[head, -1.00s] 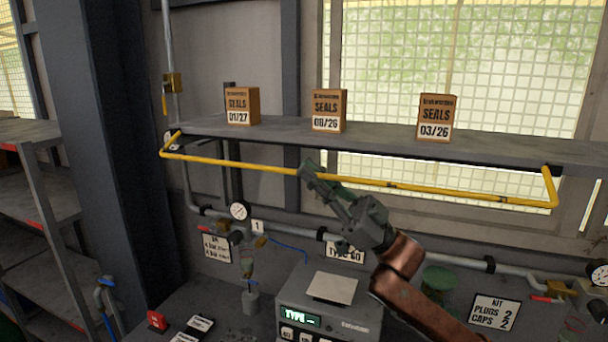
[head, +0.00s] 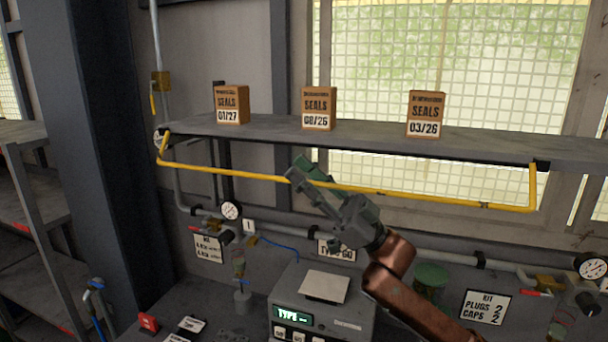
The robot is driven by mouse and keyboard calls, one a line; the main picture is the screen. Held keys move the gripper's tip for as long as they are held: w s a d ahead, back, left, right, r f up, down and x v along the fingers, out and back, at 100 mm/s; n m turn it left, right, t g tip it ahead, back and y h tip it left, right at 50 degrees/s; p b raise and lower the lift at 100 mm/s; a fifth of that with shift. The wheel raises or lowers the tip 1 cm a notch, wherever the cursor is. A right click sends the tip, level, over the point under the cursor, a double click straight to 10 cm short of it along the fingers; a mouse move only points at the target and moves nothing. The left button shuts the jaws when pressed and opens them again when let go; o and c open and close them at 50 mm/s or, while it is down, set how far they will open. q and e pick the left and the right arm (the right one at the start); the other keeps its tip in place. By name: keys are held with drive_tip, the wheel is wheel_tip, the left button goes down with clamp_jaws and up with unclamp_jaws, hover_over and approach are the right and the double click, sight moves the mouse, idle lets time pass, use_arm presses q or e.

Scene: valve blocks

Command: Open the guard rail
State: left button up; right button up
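The guard rail is a yellow bar (head: 420,197) running along the front of the grey shelf (head: 380,140). Its two end arms hang down from the shelf's ends, with the long bar below the shelf edge. My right gripper (head: 296,169) is at the bar, left of its middle. Its grey and green fingers stand apart, one on each side of the bar, and look open. They hide a short stretch of the bar, so contact cannot be told. My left gripper is not in view.
Three seals boxes stand on the shelf: left (head: 230,104), middle (head: 319,108), right (head: 426,114). Below are pipes, a gauge (head: 231,210) and a grey device with a display (head: 322,308). A dark post (head: 75,130) stands at left.

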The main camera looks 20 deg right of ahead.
drive_tip(key=v, duration=1.2)
idle(0.3)
